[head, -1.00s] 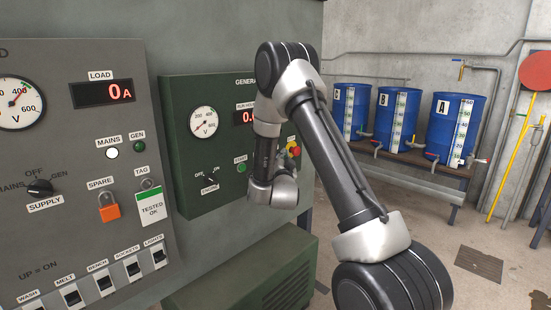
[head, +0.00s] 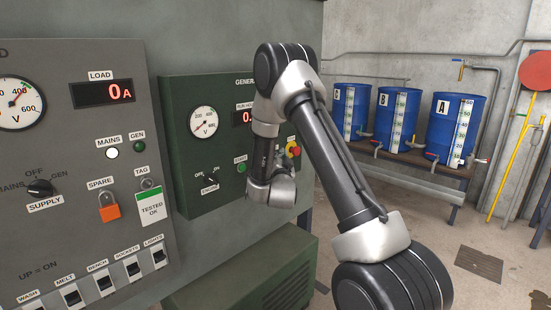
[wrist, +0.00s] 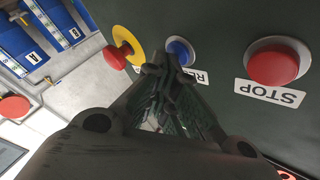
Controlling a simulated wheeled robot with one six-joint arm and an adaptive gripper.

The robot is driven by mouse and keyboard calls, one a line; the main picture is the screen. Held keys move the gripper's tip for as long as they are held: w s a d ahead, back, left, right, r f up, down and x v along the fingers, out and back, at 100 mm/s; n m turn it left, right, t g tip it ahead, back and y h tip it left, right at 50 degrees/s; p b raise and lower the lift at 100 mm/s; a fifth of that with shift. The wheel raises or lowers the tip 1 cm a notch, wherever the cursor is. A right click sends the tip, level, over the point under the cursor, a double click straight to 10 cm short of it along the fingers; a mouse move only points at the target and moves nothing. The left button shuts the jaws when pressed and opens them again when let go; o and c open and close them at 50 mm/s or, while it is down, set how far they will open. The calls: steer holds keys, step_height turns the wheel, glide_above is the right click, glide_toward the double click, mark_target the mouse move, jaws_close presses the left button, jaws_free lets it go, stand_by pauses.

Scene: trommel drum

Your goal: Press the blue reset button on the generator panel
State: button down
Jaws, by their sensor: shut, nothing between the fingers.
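The green generator panel (head: 175,120) is on the wall left of my arm in the head view. In the wrist view, which is turned upside down, the blue reset button (wrist: 180,50) sits in a pale ring, with its label (wrist: 196,77) partly covered by a finger. My gripper (wrist: 165,72) is shut and empty, its fingertips just in front of the blue button and overlapping its edge in the picture. I cannot tell whether they touch it. My arm hides the blue button and gripper in the head view.
A red STOP button (wrist: 273,66) is right of the blue button in the wrist view. A red mushroom button on a yellow collar (wrist: 134,42) is close on its left. The supply panel (head: 75,230) stands left; blue drums (head: 455,125) stand at right.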

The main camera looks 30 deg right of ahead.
steer(key=shift+s+d, duration=0.3)
steer(key=shift+s, duration=0.5)
steer(key=s, duration=0.1)
steer(key=s+d, duration=0.1)
steer(key=s, duration=0.2)
steer(key=shift+s+d, duration=0.35)
stand_by(0.7)
